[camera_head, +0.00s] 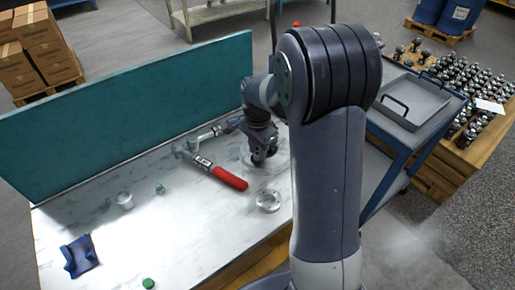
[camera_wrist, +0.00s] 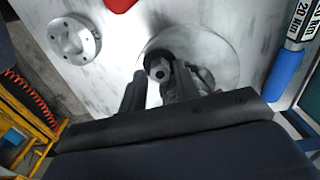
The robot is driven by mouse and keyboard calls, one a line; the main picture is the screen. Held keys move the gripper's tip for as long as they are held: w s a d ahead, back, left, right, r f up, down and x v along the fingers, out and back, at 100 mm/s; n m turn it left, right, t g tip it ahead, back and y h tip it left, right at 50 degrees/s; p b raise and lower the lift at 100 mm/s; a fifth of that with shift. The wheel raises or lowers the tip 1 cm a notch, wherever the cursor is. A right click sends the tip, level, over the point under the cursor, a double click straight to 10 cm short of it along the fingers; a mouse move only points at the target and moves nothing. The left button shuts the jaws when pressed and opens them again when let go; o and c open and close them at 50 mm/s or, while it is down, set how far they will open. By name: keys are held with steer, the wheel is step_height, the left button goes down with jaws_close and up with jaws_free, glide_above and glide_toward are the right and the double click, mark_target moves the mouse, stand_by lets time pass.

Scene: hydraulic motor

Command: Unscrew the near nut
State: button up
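A dark round part with a grey hex nut (camera_wrist: 159,71) at its centre shows in the wrist view, on or in front of a pale round disc (camera_wrist: 222,62). My gripper (camera_wrist: 158,82) has its two fingers apart, with a light gap between them, and the nut lies between or just beyond the tips. I see no clear contact with it. In the head view my gripper (camera_head: 260,160) points down over the marble-patterned table top beside the red-handled torque wrench. The nut is hidden there by my gripper.
The red-handled wrench (camera_head: 229,178) lies left of my gripper, and a metal flange ring (camera_head: 268,201) lies in front. A blue-handled wrench (camera_wrist: 286,78) is at right in the wrist view. A teal panel (camera_head: 130,115) stands behind.

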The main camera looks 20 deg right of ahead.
jaws_close()
steer(key=n, duration=0.5)
steer(key=shift+n+p, duration=0.4)
steer(key=shift+r, duration=0.1)
steer(key=shift+n, duration=0.4)
steer(key=n, duration=0.3)
steer(key=shift+n, duration=0.4)
steer(key=shift+o, duration=0.3)
jaws_free()
steer(key=shift+p, duration=0.3)
